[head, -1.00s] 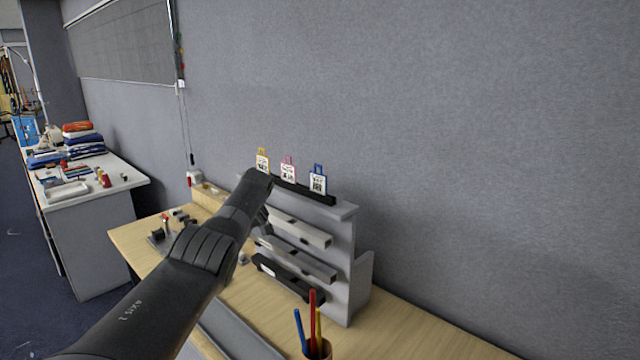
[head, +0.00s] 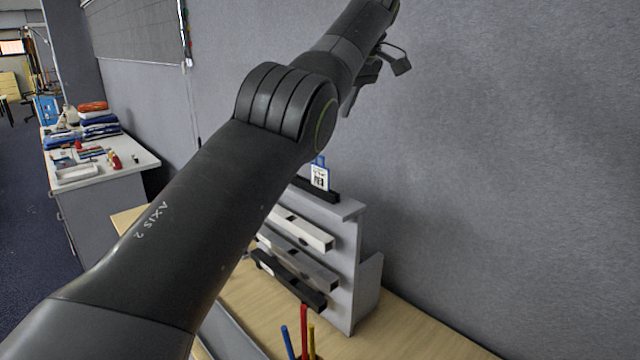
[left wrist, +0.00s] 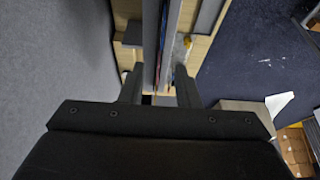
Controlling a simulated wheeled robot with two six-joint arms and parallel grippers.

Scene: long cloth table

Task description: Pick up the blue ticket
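The blue ticket (head: 320,175), a white card with a blue top, stands upright in the dark slot strip (head: 322,193) on top of the grey rack (head: 345,290). My left arm crosses in front of the rack and hides the rest of the strip. My left gripper (head: 378,78) is raised well above and to the right of the blue ticket, near the wall. In the left wrist view my left gripper (left wrist: 160,88) has its fingers apart with nothing held between them. The rack lies below it there. My right gripper is in neither view.
Red, blue and yellow sticks (head: 304,332) stand at the front of the wooden table (head: 400,335). The grey wall (head: 520,150) rises close behind the rack.

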